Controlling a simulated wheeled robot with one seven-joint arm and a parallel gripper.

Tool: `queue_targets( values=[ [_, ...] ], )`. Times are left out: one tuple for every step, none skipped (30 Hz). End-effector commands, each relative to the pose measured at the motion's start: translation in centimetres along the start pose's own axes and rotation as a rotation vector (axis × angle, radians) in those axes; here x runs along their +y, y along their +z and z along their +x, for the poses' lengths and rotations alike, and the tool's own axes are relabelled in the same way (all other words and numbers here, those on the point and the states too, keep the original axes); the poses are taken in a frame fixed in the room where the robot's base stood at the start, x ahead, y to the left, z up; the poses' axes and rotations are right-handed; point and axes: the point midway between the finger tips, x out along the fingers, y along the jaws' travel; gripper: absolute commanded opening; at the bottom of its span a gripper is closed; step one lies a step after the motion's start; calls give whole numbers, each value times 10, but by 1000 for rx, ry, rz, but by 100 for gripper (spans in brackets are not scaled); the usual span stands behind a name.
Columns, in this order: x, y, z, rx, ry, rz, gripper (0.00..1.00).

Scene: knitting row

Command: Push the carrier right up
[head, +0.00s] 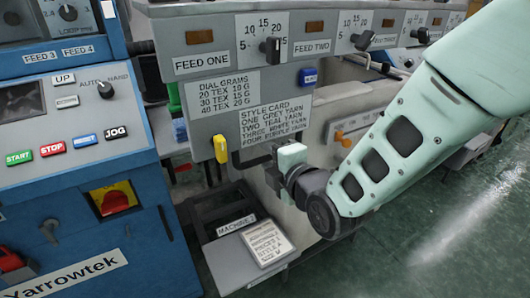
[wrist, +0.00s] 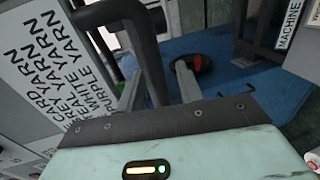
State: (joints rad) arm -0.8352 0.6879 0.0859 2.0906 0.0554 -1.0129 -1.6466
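No part is labelled as the carrier, and I cannot tell for sure which part it is. A black bent handle (head: 250,162) sticks out below the grey panel with the style card, and it shows large in the wrist view (wrist: 147,50). My gripper (wrist: 160,85) has its two grey fingers apart, with the black handle running down between them in the picture. I cannot tell whether either finger touches it. In the head view my mint-green wrist is just right of the handle, and the fingertips are hidden. A yellow lever (head: 220,149) hangs to the left.
The grey panel (head: 205,105) with dials above stands close behind my gripper. A blue control cabinet (head: 100,200) is on the left. Below are a grey box with a printed card (head: 265,243) and a machine label (head: 236,224). Green floor is open at right.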

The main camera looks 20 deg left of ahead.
Motion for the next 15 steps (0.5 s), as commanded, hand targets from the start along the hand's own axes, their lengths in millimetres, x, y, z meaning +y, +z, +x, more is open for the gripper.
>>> queue_targets(
  values=[
    [0, 0, 7, 0, 0, 1, 36],
    [0, 0, 10, 0, 0, 1, 36],
    [0, 0, 13, 0, 0, 1, 36],
    [0, 0, 15, 0, 0, 1, 36],
    [0, 0, 17, 0, -1, 1, 36],
    [0, 0, 19, 0, -1, 1, 36],
    [0, 0, 20, 0, 0, 1, 36],
    [0, 0, 20, 0, 0, 1, 36],
    [0, 0, 21, 0, 0, 1, 36],
    [0, 0, 21, 0, 0, 1, 36],
    [0, 0, 21, 0, 0, 1, 36],
    [0, 0, 21, 0, 0, 0, 36],
    [0, 0, 21, 0, 0, 0, 36],
    [0, 0, 21, 0, 0, 0, 36],
    [0, 0, 21, 0, 0, 0, 36]
  ],
)
